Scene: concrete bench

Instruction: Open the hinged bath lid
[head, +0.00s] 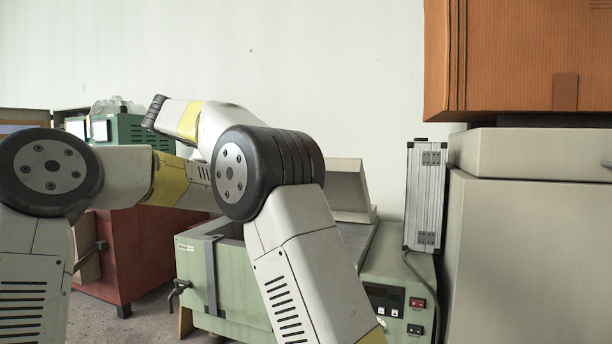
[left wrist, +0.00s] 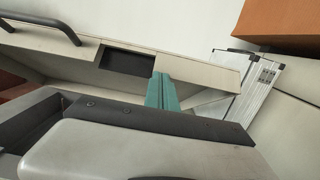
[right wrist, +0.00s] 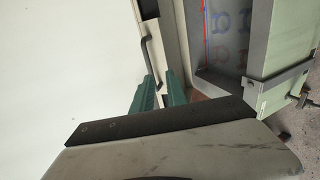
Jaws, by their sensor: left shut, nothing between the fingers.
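The green bath (head: 192,262) stands on the bench, partly hidden by my arms in the head view. Its pale lid (head: 345,186) stands raised at the back, well clear of the rim. The lid (left wrist: 205,75) crosses the left wrist view, with a dark bar handle (left wrist: 50,24) at upper left. My left gripper (left wrist: 161,75) is shut and empty in front of the lid. My right gripper (right wrist: 160,75) shows two teal fingers with a narrow gap, near the lid's handle (right wrist: 145,55). The bath's open inside (right wrist: 228,35) shows to their right. Both grippers are hidden in the head view.
A silver case (head: 424,195) stands right of the bath, beside a large pale cabinet (head: 535,240) with an orange box (head: 520,60) above. A red box (head: 140,250) with a green device (head: 125,133) stands left. A clamp (head: 178,290) juts from the bath's left side.

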